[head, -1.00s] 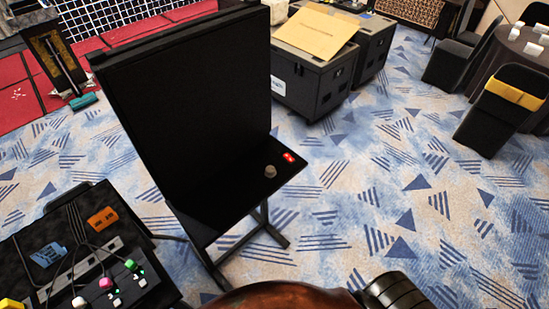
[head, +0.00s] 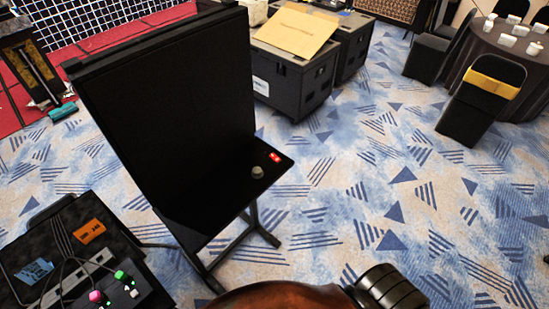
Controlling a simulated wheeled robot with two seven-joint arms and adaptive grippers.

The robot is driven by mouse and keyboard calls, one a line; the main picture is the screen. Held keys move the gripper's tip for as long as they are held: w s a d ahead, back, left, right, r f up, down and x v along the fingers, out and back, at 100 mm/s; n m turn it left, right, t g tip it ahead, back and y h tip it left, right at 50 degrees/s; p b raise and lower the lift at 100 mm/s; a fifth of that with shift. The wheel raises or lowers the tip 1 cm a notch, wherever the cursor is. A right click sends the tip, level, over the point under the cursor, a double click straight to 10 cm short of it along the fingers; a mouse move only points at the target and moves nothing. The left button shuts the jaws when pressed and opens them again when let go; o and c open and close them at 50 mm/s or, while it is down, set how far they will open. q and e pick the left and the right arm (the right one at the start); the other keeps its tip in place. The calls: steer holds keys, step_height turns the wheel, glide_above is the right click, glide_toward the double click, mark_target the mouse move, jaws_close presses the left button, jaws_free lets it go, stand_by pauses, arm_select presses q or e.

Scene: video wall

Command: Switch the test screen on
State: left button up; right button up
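The test screen (head: 165,110) is a large black panel on a dark stand, left of centre in the head view. Its face is dark. A small black shelf (head: 225,205) juts out at its lower front. On the shelf sit a round grey knob (head: 257,172) and a small red switch or button (head: 275,157) with a pale mark. Neither of my grippers shows in the view. Part of my own body shows at the bottom edge.
A black control table (head: 60,250) with cables, coloured knobs and tags stands at the lower left. Black flight cases (head: 300,75) with a cardboard sheet (head: 297,32) stand behind the screen. A round table (head: 510,45) and chairs (head: 482,105) are at the upper right. Patterned carpet (head: 400,190) right of the screen is clear.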

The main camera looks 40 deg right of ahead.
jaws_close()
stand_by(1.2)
